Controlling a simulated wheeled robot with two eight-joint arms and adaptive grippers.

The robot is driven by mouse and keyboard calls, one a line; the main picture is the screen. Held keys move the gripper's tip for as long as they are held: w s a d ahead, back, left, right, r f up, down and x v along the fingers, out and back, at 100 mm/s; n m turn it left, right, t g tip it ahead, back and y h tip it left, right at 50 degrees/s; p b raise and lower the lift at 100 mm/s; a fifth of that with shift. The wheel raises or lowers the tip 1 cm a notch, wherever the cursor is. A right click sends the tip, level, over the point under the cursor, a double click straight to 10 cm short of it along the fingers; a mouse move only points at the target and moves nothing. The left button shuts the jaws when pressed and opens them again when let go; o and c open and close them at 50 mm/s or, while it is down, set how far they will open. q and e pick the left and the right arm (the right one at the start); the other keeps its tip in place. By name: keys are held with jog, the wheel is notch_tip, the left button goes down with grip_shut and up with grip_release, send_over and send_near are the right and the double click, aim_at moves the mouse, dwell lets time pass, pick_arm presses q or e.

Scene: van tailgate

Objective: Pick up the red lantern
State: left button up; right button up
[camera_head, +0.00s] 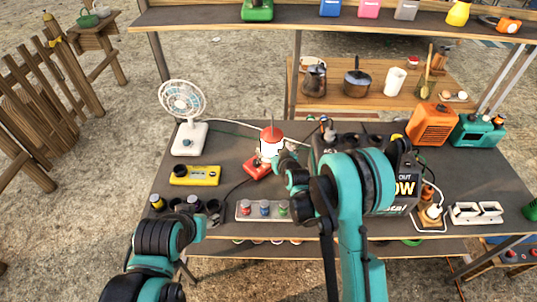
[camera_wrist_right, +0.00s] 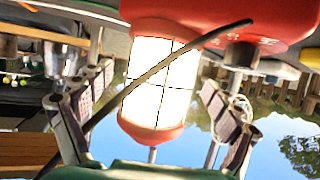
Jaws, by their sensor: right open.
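The red lantern (camera_head: 271,136) stands upright on the dark table, with a red cap, a lit white caged globe and a red base. In the right wrist view the lantern (camera_wrist_right: 160,85) appears upside down, its globe large in the middle. My right gripper (camera_head: 284,160) is at the lantern's right front side in the head view, partly covering it. In the wrist view my right gripper (camera_wrist_right: 156,95) is open, one finger on each side of the globe, with gaps visible. My left arm is low on the left; its gripper (camera_head: 208,215) shows too poorly to read.
A white fan (camera_head: 189,137) and a yellow device (camera_head: 195,175) stand left of the lantern. A tray (camera_head: 242,211) of small coloured items lies in front. A large dark box (camera_head: 403,185) is close on the right. A dark cable (camera_wrist_right: 180,58) crosses the wrist view.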

jog(key=shift+x, duration=1.15)
jog(key=c, duration=1.9)
